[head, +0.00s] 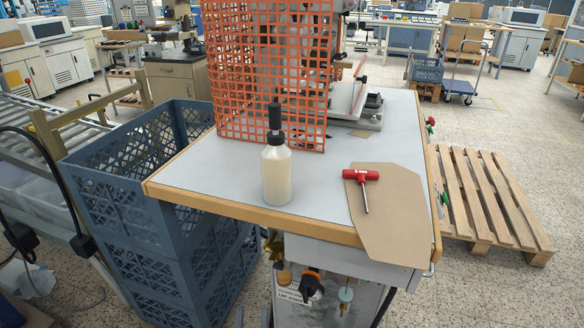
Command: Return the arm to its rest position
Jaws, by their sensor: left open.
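My left gripper (52,241) shows at the left edge, with two dark fingertips apart and nothing seen between them. It is low, left of the blue crates and clear of the worktable (225,180). Most of my left arm is out of the picture. My right gripper is not in view. On the table, a bottle (276,174) with a black top and pale liquid stands upright near the front edge. A red-handled T-shaped tool (362,177) lies on a tan board (392,215) at the right.
Stacked blue crates (130,220) stand against the table's left side, beside a roller conveyor (35,115). An orange mesh guard (268,75) rises in front of the machine (358,100). A wooden pallet (490,195) lies on the floor at the right. The table's front left is bare.

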